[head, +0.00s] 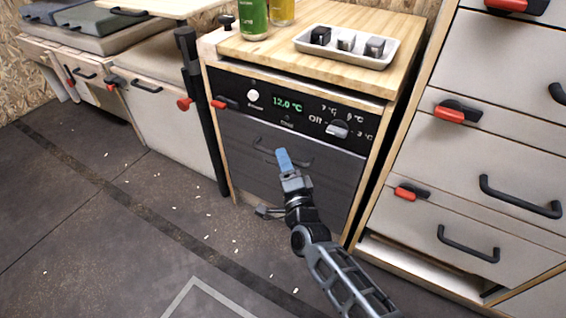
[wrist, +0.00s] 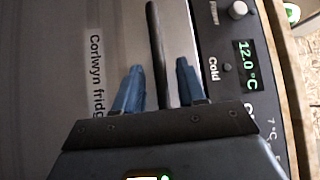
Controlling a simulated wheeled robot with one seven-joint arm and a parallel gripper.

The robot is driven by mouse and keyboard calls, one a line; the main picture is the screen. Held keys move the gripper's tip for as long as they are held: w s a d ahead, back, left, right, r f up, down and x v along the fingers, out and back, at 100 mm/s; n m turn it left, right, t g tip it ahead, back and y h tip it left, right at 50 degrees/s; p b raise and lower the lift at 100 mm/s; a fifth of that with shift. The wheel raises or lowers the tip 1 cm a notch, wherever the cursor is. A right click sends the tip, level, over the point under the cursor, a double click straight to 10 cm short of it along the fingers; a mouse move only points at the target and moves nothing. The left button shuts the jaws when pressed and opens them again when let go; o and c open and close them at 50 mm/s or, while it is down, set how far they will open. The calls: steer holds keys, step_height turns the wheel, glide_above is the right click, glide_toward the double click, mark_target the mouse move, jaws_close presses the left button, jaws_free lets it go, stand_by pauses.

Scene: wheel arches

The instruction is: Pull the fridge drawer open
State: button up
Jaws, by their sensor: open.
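The fridge drawer (head: 255,178) is a dark grey front under a black control panel that reads 12.0 °C, in the middle of the head view. It looks shut. Its dark bar handle (head: 268,151) runs across the upper part of the front; in the wrist view the handle (wrist: 158,40) runs upright between my fingers. My gripper (wrist: 158,85) is open, with one blue finger on each side of the handle and a gap visible on both sides. In the head view my gripper (head: 284,160) is at the handle and hides part of it.
White drawers (head: 470,195) with black handles stand at right. Dark floor (head: 120,235) in front is open, with small white scraps.

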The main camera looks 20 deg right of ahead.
steer(key=shift+w, duration=0.4)
steer(key=shift+c, duration=0.3)
jaws_close()
